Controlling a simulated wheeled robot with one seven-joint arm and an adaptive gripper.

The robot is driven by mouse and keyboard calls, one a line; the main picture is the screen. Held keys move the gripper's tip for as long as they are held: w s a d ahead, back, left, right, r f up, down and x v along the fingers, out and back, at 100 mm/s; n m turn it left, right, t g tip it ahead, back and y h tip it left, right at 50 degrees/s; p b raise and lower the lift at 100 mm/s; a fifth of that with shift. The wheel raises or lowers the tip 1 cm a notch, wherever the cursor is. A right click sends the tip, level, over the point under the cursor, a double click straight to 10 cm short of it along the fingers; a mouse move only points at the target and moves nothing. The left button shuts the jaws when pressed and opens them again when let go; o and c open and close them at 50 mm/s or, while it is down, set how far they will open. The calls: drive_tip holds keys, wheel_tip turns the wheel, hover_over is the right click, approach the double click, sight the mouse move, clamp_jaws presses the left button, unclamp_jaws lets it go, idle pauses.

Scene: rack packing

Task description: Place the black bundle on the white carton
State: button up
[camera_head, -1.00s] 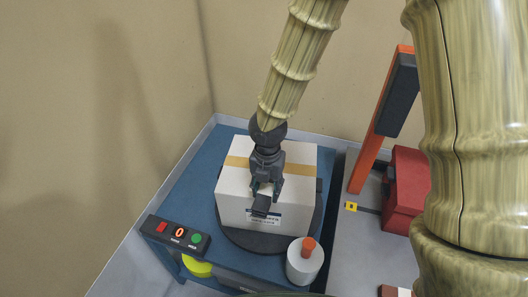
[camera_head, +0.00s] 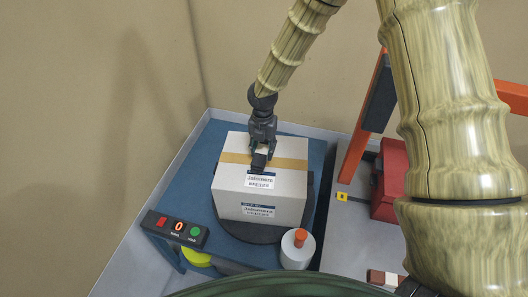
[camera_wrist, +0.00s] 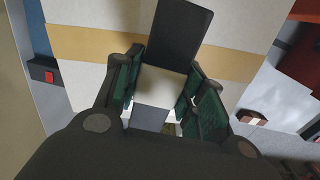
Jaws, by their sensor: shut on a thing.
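The white carton (camera_head: 229,186) stands upright with a tan tape band across its top and printed labels on its top and front. It also fills most of the wrist view's background (camera_wrist: 255,25). My gripper (camera_head: 262,150) points down over the middle of the carton's top. It is shut on the black bundle (camera_head: 259,161), a small dark block. In the wrist view the bundle (camera_wrist: 172,32) sticks out past the fingers (camera_wrist: 162,92), with a pale band between them. I cannot tell whether the bundle touches the carton's top.
The carton rests on a dark round plate (camera_head: 247,231) on a blue table (camera_head: 190,190). A control box (camera_head: 175,230) with red and green buttons is front left. A white cylinder with an orange top (camera_head: 297,252) stands front right. A red case (camera_head: 392,180) and orange post (camera_head: 358,155) are right.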

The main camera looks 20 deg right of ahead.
sight(263, 155)
drive_tip(key=shift+w+d, duration=0.1)
drive_tip(key=shift+w, duration=0.2)
drive_tip(key=shift+f+p, duration=1)
drive_tip(key=shift+f, duration=0.75)
drive_tip(key=shift+f, duration=0.15)
drive_tip(key=o, duration=1.1)
drive_tip(key=shift+s, duration=0.1)
drive_tip(key=shift+o, duration=0.2)
drive_tip(key=shift+r+b, duration=1.65)
drive_tip(key=shift+r, duration=4.5)
